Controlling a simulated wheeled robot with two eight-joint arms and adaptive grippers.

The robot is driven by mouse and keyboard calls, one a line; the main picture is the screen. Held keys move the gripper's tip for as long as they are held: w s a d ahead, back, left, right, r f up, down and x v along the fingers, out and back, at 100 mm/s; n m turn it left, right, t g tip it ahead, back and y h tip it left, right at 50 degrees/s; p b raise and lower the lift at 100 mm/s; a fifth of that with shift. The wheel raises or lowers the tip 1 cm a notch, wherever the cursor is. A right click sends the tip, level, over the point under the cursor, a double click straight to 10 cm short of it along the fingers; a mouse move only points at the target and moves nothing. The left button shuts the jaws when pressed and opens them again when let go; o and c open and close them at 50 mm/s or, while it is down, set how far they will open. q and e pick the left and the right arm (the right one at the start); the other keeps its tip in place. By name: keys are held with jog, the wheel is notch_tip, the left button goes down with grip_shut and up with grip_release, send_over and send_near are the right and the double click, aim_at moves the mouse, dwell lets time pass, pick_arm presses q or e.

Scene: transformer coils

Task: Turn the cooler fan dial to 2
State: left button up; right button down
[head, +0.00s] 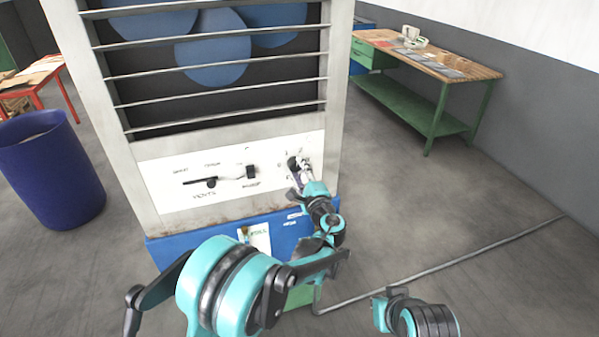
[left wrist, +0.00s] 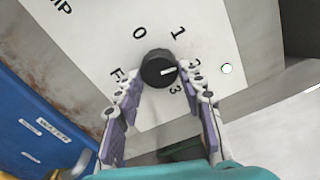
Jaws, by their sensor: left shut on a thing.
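The cooler fan dial (left wrist: 158,68) is a round black knob with a white mark on a white panel, with 0, 1, 2 and 3 printed around it. In the left wrist view the mark points right, roughly toward the 2, which a finger partly covers. My left gripper (left wrist: 160,84) is shut on the dial, one finger on each side. In the head view the left gripper (head: 298,175) reaches the right end of the cooler's control panel (head: 220,195), and the dial is mostly hidden there. My right gripper does not show.
The cooler (head: 338,60) has a slatted grille above the panel and a blue base. A black vent lever (head: 230,175) sits left of the dial. A blue bin (head: 50,170) stands at left, a green workbench (head: 440,68) at back right. The floor at right is mostly clear.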

pick_arm(q)
jog(key=shift+f+m, duration=0.1)
jog(key=shift+m, duration=1.8)
jog(key=o, duration=1.2)
jog(key=shift+c, duration=0.2)
jog(key=shift+s, duration=0.1)
jog(key=v, duration=1.2)
jog(key=shift+a, duration=0.1)
